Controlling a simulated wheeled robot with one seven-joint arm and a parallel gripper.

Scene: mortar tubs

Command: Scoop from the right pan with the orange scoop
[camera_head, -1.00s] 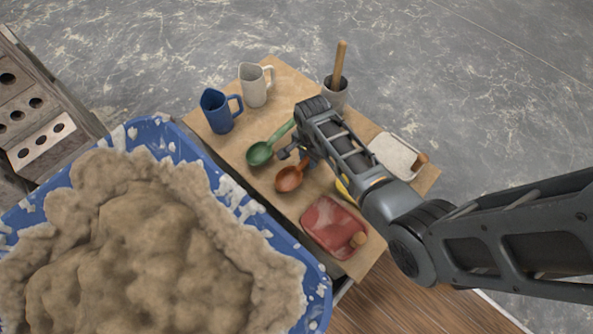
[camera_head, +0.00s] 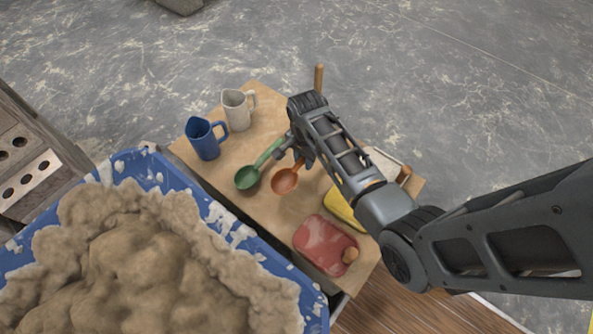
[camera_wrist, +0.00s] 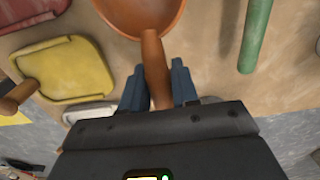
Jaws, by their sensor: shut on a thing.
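The orange scoop (camera_head: 285,181) has a round bowl and a straight handle. It shows in the head view beside the green scoop, over the wooden table. In the wrist view the orange scoop's bowl (camera_wrist: 140,14) is at the top and its handle runs down between my fingers. My gripper (camera_wrist: 158,88) is shut on that handle; in the head view my arm hides most of the grip. I cannot tell how far the scoop is above the tabletop. A blue tub (camera_head: 235,236) heaped with brown mortar (camera_head: 130,255) is at the lower left. No second tub shows.
The green scoop (camera_head: 248,177) lies close beside the orange one. A blue jug (camera_head: 203,139) and a white jug (camera_head: 236,111) stand at the back left. Red (camera_head: 322,240) and yellow (camera_head: 343,207) knobbed tools lie in front. A perforated block (camera_head: 30,180) is at far left.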

